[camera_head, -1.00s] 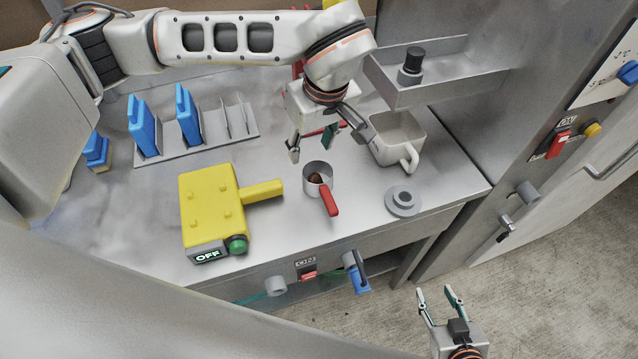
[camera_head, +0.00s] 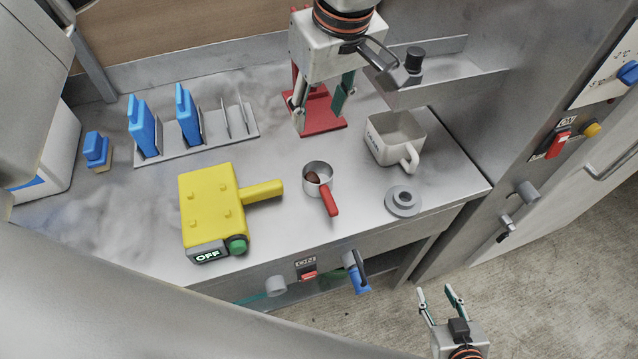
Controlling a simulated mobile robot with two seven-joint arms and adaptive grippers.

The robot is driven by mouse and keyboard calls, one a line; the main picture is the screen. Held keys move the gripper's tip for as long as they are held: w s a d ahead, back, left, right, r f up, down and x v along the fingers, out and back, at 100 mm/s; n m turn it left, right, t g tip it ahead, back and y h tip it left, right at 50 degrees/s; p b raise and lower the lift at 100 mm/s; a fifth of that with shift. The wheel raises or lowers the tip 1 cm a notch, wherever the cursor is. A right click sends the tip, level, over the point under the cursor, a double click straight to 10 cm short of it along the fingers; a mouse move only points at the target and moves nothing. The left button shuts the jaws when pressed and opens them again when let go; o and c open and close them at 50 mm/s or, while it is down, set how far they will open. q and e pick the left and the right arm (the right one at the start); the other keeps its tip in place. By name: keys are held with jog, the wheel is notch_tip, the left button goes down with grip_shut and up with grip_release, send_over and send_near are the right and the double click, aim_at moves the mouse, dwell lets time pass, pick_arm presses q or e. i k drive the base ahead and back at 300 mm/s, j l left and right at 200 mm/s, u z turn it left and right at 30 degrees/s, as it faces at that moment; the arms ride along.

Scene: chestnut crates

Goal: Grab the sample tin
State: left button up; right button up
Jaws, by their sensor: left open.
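The sample tin (camera_head: 318,187), which I take to be the small round metal cup with a red handle (camera_head: 330,202), stands upright on the steel worktop. A brown chestnut (camera_head: 312,177) lies inside it. My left gripper (camera_head: 319,120) is open and empty, pointing down. In the picture it is above the tin, apart from it, and overlaps a red stand (camera_head: 327,105). My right gripper (camera_head: 441,301) is open and empty at the bottom right, over the floor in front of the worktop.
A yellow device (camera_head: 207,200) reading OFF lies left of the tin, its yellow arm reaching toward it. Blue blocks (camera_head: 143,127) fill part of a rack. A metal tray (camera_head: 440,85) is behind.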

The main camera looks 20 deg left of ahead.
aim_at(323, 169)
jog(key=k, duration=1)
